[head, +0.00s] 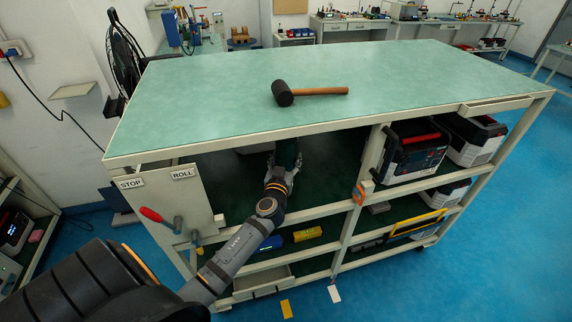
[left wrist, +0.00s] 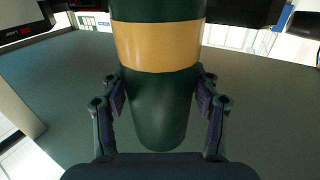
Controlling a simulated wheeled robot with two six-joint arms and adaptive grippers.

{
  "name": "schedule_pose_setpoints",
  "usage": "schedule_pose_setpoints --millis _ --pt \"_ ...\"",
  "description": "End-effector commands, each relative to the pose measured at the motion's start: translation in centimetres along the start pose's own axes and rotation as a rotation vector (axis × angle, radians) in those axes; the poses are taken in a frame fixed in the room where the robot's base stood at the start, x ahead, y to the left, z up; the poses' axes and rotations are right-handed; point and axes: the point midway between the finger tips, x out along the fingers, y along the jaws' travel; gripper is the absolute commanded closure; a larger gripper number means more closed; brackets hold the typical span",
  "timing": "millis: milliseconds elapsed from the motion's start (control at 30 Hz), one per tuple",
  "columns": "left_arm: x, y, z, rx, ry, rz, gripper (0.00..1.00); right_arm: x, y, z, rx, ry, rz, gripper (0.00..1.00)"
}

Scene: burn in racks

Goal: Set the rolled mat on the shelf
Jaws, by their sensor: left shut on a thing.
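The rolled mat is a dark green cylinder with a tan band; it fills the middle of the left wrist view (left wrist: 155,105). My left gripper (left wrist: 160,92) is shut on it, one finger on each side below the band. In the head view my left gripper (head: 282,172) reaches into the upper left bay of the shelf unit, under the green top. A dark green part of the mat (head: 287,152) shows just beyond the fingers, partly hidden by the top's edge. The dark green upper shelf (head: 323,193) lies below. I cannot tell whether the mat touches it. My right gripper is not in view.
A mallet (head: 312,92) lies on the green top (head: 420,80). A post (head: 368,155) divides the bays; a test instrument (head: 414,150) stands right of it. Blue (head: 268,243) and yellow (head: 307,234) items lie on the lower shelf.

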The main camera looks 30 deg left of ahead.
Motion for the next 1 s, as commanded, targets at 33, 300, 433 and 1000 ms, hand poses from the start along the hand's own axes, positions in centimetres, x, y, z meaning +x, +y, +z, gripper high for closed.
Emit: schedule_pose_setpoints --millis 33,300,433,1000 --pt "-0.2 0.0 1.5 0.002 -0.009 -0.001 0.95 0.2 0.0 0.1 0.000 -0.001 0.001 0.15" --pt "-0.2 0.0 3.0 0.000 -0.004 0.001 0.95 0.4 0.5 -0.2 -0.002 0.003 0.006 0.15" --pt "-0.2 0.0 3.0 0.000 -0.005 0.000 0.95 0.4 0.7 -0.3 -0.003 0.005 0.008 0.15" --pt "-0.3 0.0 3.4 0.000 -0.008 -0.001 0.15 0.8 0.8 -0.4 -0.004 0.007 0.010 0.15"
